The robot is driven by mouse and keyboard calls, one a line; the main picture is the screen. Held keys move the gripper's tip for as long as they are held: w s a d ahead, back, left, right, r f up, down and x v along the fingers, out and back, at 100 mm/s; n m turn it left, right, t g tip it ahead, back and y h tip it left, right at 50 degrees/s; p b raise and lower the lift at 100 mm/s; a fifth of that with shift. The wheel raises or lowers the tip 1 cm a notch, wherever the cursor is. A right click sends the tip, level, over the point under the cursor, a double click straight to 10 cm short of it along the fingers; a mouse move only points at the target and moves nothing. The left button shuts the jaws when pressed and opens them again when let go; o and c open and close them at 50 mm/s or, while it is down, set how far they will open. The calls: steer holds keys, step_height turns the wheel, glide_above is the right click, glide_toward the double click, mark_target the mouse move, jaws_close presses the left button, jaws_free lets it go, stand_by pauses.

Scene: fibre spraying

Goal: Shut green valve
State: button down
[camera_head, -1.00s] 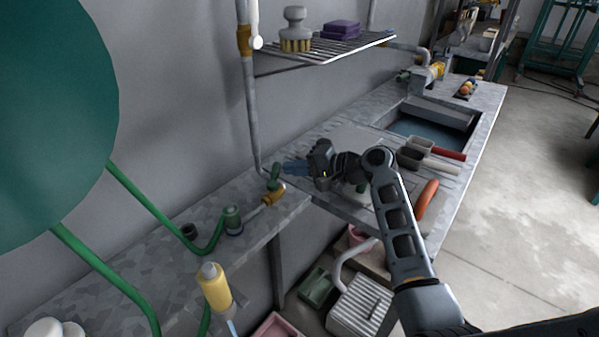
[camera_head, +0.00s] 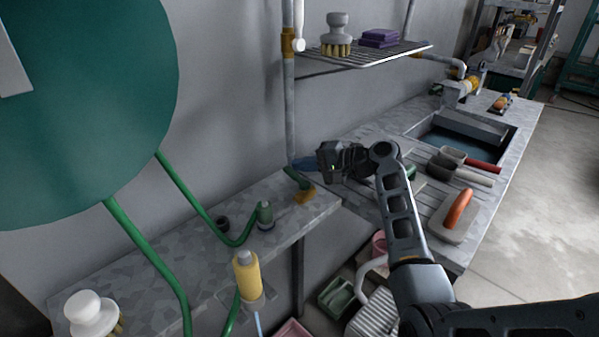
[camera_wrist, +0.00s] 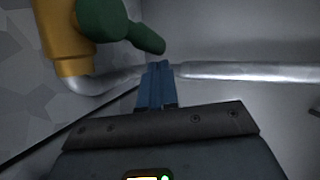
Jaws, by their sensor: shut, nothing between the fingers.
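The green valve handle (camera_head: 297,178) sits on a brass valve body (camera_head: 306,194) at the right end of the grey speckled counter, by the wall pipe. In the wrist view the green handle (camera_wrist: 140,36) points down to the right from its round hub, beside the yellow-brass body (camera_wrist: 62,40). My gripper (camera_head: 299,163) has blue fingers, shut and empty, just above and beside the handle. In the wrist view the blue fingertips (camera_wrist: 158,66) are just below the handle's free end. I cannot tell whether they touch it.
A metal pipe (camera_wrist: 245,71) runs behind the fingers along the wall. A green hose fitting (camera_head: 265,214) and yellow bottle (camera_head: 247,275) stand left of the valve. A wire shelf (camera_head: 385,57) hangs above.

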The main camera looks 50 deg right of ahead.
steer(key=shift+w+a+n+g+y+b, duration=0.15)
steer(key=shift+a+n+g+y+b, duration=0.25)
steer(key=shift+n+y, duration=0.45)
steer(key=shift+w+a+n+g+y+b, duration=0.15)
steer(key=shift+n+g+y+b, duration=0.15)
steer(key=shift+n+g+y, duration=0.55)
steer(key=shift+d+t, duration=0.1)
steer(key=shift+t, duration=0.15)
